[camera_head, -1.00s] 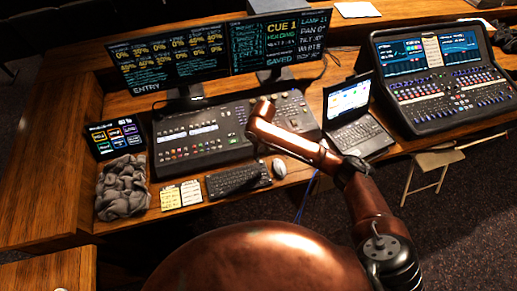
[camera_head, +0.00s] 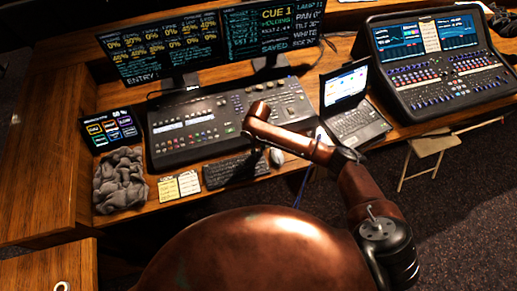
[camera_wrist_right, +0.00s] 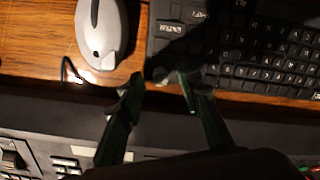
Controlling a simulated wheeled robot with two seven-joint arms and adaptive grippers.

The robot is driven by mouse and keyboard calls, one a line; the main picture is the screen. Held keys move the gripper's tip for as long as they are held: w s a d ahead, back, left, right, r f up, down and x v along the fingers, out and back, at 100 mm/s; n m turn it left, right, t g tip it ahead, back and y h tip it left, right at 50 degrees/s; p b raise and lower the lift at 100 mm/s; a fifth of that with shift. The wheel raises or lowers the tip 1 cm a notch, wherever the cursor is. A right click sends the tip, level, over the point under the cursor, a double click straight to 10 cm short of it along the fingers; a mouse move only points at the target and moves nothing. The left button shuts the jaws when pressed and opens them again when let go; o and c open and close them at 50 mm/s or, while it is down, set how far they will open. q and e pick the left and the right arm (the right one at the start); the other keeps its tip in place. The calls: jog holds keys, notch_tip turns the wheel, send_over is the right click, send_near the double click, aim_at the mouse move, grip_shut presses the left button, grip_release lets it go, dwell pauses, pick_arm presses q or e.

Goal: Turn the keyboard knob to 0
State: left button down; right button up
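The black keyboard (camera_head: 228,172) lies on the wooden desk in front of the mixing console. In the right wrist view the keyboard (camera_wrist_right: 265,55) fills the upper right. A small, dark, round knob-like shape (camera_wrist_right: 160,75) shows at its corner near the mouse; its marking cannot be read. My right gripper (camera_wrist_right: 160,85) is open, with one fingertip on each side of that shape in the picture. I cannot tell whether they touch it. In the head view my right gripper (camera_head: 256,150) hangs over the keyboard's right end, partly hidden by my arm. My left gripper is not in view.
A mouse (camera_head: 276,157) sits right of the keyboard, also in the wrist view (camera_wrist_right: 100,30). The console (camera_head: 190,128) stands just behind. Sticky notes (camera_head: 168,189), a crumpled grey cloth (camera_head: 120,182) and a laptop (camera_head: 355,115) lie nearby.

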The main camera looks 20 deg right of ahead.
jog(key=shift+c, duration=0.7)
grip_shut()
jog(key=shift+r, duration=0.1)
jog(key=n+p, duration=0.3)
jog(key=shift+r+n, duration=0.1)
jog(key=shift+n, duration=0.2)
jog(key=n+p, duration=0.1)
jog(key=n, duration=0.2)
jog(key=shift+n+p, duration=0.3)
jog(key=shift+p, duration=0.05)
jog(key=n, duration=0.2)
jog(key=shift+n+p, duration=0.4)
jog(key=n, duration=0.2)
jog(key=shift+n, duration=0.3)
jog(key=n, duration=0.5)
jog(key=shift+n, duration=0.3)
